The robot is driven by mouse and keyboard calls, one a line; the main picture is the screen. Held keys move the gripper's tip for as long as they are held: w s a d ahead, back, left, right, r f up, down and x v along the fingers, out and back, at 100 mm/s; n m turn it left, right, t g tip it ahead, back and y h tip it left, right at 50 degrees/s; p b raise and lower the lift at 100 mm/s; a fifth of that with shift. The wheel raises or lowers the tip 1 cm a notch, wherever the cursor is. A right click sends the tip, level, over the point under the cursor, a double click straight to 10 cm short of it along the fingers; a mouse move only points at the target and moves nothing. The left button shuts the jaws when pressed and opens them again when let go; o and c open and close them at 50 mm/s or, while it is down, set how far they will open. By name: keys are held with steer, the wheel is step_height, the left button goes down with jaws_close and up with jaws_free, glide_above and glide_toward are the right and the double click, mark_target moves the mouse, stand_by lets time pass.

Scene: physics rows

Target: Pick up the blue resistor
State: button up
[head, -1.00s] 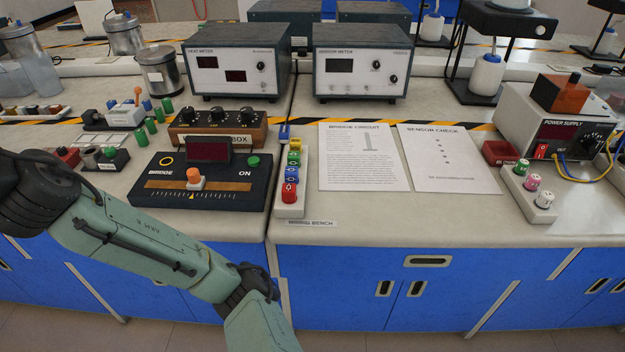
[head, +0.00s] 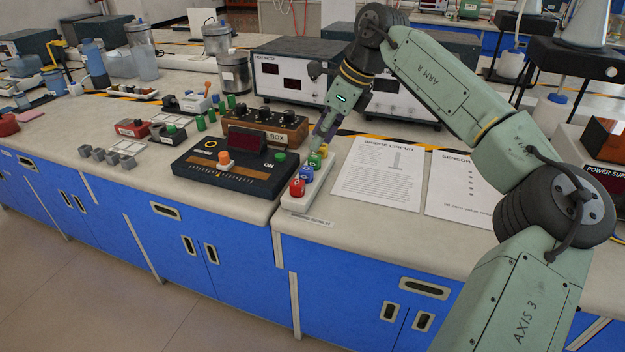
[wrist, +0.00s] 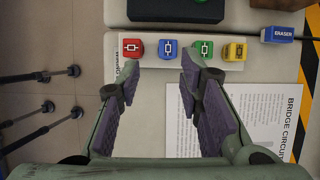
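The blue resistor (head: 306,173) is a small block with a printed symbol, standing on a white strip (head: 290,204). It sits between the red block (head: 297,187) and the green block (head: 315,160). In the wrist view the blue resistor (wrist: 166,49) shows just beyond and between my fingertips, with the red block (wrist: 133,47) to its left and the green (wrist: 203,50) and yellow (wrist: 235,52) blocks to its right. My gripper (wrist: 158,72) is open and empty, pointing down. In the head view my gripper (head: 318,138) is above the strip's far end.
The dark bridge box (head: 200,178) stands close left of the strip. A printed sheet (head: 378,185) lies to its right. A blue eraser (wrist: 282,35) lies beyond the yellow block. The knob box (head: 268,128) and meters stand behind. The bench's front edge is near the red block.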

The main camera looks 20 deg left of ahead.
mark_target(307, 168)
steer(key=shift+h, duration=0.3)
steer(key=f, duration=0.3)
steer(key=f+p, duration=0.1)
steer(key=f, duration=0.1)
steer(key=shift+w+a, duration=0.2)
steer(key=shift+w, duration=0.2)
steer(key=a+f+p, duration=0.1)
steer(key=f, duration=0.1)
steer(key=a+f, duration=0.1)
steer(key=a, duration=0.1)
steer(key=shift+w+f+p, duration=0.15)
steer(key=shift+f+p, duration=0.2)
steer(key=shift+p, duration=0.05)
steer(key=shift+f, duration=0.45)
steer(key=shift+c, duration=0.4)
jaws_close()
